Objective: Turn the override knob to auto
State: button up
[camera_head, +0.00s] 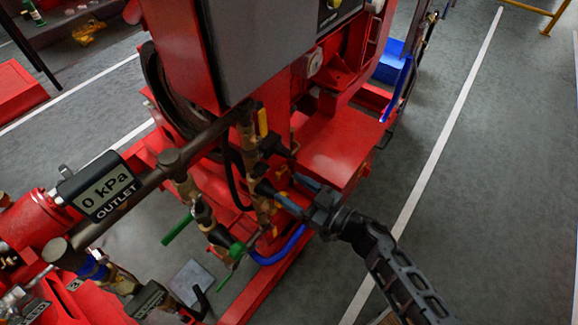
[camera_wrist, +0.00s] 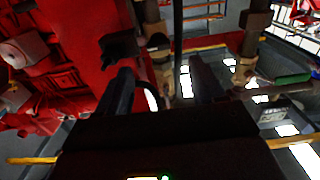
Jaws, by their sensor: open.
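My gripper (camera_head: 288,190) reaches in from the lower right of the head view, beside the brass valves and pipes (camera_head: 247,130) on the red pumpset. Its two fingers are apart, with no object clearly held between them. In the wrist view the fingers (camera_wrist: 160,72) point up at the pipework. A black fitting (camera_head: 272,147) sits on the pipework just beyond the fingers; a dark part in the wrist view (camera_wrist: 118,47), near the left fingertip, may be the same. I cannot tell which part is the override knob, and no auto mark is legible.
A blue hose (camera_head: 285,247) curves below my gripper. Green-handled valves (camera_head: 178,229) and an outlet gauge reading 0 kPa (camera_head: 100,188) are to the left. A grey control box (camera_head: 255,45) stands above. The floor (camera_head: 480,190) at right is clear.

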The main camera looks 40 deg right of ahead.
aim_at(266, 172)
jog(key=shift+b+x, duration=0.3)
jog(key=shift+x, duration=3.65)
jog(key=shift+d, duration=0.1)
jog(key=shift+c, duration=0.4)
jog(key=c, duration=1)
